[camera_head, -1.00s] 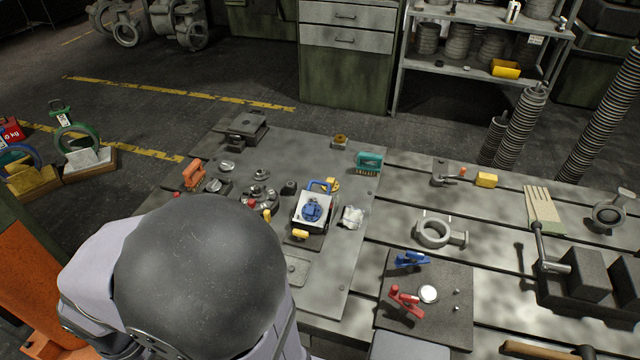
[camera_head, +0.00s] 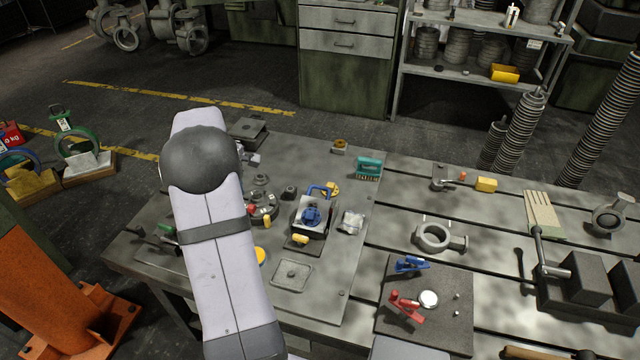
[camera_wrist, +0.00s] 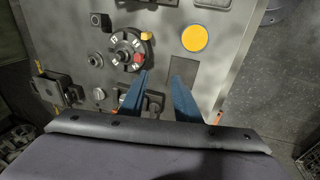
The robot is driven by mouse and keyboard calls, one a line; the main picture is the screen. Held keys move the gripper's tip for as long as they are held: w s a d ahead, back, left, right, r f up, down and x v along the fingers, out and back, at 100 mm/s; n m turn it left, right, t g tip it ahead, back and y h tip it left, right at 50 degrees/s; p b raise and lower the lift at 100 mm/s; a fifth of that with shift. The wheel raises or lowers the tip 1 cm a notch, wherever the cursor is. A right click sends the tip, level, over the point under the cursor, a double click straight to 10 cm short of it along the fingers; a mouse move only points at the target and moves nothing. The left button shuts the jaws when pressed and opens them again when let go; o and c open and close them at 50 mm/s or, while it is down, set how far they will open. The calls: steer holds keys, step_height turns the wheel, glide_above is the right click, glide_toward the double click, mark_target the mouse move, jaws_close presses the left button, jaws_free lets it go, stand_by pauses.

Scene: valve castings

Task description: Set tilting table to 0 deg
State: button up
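The likely tilting table is a small fixture with a pale, tilted-looking plate (camera_head: 328,212) in the head view. A blue round part (camera_head: 311,214) and blue handle sit on it, with a yellow knob (camera_head: 300,239) at its front. Its angle cannot be read. My gripper (camera_wrist: 161,78) shows in the wrist view with two blue fingers apart and nothing visibly held. Beyond the fingertips is a numbered black dial (camera_wrist: 126,50) with red and yellow parts. A dark fixture (camera_wrist: 153,103) is partly hidden by the fingers. The gripper is hidden behind my arm in the head view.
A yellow disc (camera_wrist: 194,38) lies right of the dial in the wrist view. In the head view, a shallow tray (camera_head: 291,275) lies in front of the fixture, a crumpled clear packet (camera_head: 352,222) at its right, and a teal object (camera_head: 369,168) behind.

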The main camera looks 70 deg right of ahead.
steer(key=s+d+f, duration=0.1)
steer(key=s+d, duration=0.8)
steer(key=d, duration=0.2)
steer(key=g+h, duration=0.1)
glide_toward(322, 187)
steer(key=shift+p+x, duration=1.15)
steer(key=shift+x, duration=2.55)
steer(key=shift+a, duration=0.1)
jaws_close()
